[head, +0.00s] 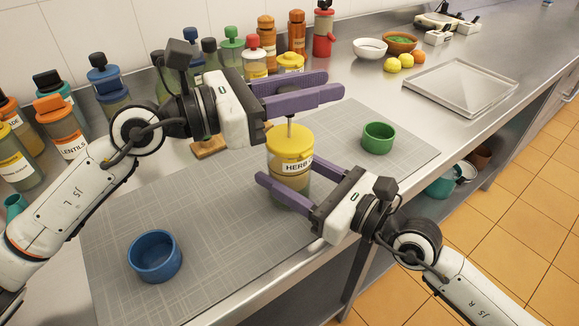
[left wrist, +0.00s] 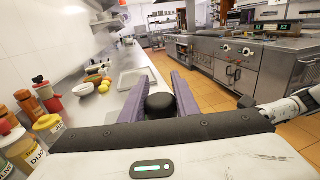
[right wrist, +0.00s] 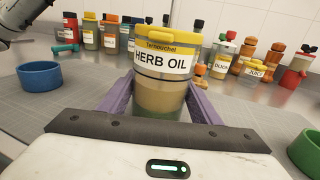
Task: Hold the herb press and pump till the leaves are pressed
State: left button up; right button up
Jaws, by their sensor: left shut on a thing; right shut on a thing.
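The herb press (head: 290,143) is a clear jar with a yellow lid and a "HERB OIL" label, upright on the grey mat (head: 215,225). My right gripper (head: 284,172) is shut around the jar's lower body; the right wrist view shows the jar (right wrist: 163,62) between its purple fingers, with tan contents above a green layer. A thin rod rises from the lid to my left gripper (head: 334,84), which is above the jar. The left wrist view shows the press's black knob (left wrist: 160,104) between the left fingers (left wrist: 157,85). The left fingers hide the knob in the head view.
A blue bowl (head: 155,256) stands at the mat's front left and a green cup (head: 378,138) right of the press. Several bottles and jars line the wall, including lentils (head: 62,128). A metal tray (head: 462,86) lies to the right. The mat's left part is mostly clear.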

aim_at(276, 141)
pick_arm(q)
jog(key=shift+r, duration=0.2)
jog(key=shift+f, duration=2.35)
jog(key=o, duration=1.2)
jog(key=shift+v, duration=3)
